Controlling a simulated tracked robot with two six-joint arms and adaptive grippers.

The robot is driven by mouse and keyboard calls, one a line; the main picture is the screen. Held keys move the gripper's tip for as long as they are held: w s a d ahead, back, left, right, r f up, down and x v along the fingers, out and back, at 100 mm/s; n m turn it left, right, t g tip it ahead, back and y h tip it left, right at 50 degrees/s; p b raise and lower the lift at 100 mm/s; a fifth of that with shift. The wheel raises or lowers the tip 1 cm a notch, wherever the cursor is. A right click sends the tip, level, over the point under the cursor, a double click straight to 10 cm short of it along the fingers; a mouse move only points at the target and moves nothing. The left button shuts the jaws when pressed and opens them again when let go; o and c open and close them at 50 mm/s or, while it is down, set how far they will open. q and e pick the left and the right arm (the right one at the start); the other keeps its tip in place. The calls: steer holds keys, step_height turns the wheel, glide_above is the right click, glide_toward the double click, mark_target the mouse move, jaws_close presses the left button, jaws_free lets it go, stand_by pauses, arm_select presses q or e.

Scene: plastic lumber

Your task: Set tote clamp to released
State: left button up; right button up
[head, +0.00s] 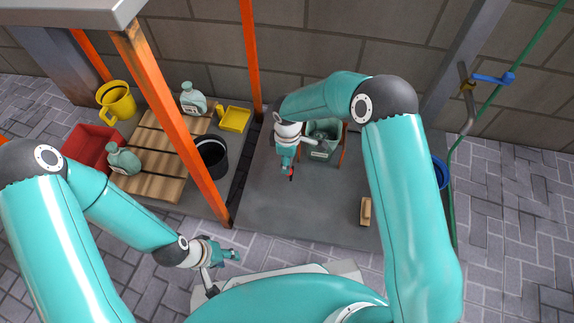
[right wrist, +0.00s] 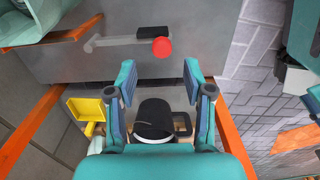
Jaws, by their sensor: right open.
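The tote clamp shows in the right wrist view as a grey lever arm (right wrist: 122,40) with a red knob (right wrist: 162,47) at its end, over the grey slab. The grey-green tote (head: 322,148) stands at the back of the slab, beside my right gripper (head: 286,160). Part of it shows at the top left of the right wrist view (right wrist: 35,18). My right gripper is open and empty (right wrist: 161,80); the knob lies just beyond its fingertips, apart from them. My left gripper (head: 230,254) is low near the front, away from the clamp; its jaw gap is unclear.
A black bucket (head: 212,156) stands left of the slab. An orange post (head: 182,120) rises between. A brush (head: 365,211) lies on the slab's right.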

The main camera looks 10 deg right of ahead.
step_height(320, 180, up, 7)
stand_by(0.3)
stand_by(0.4)
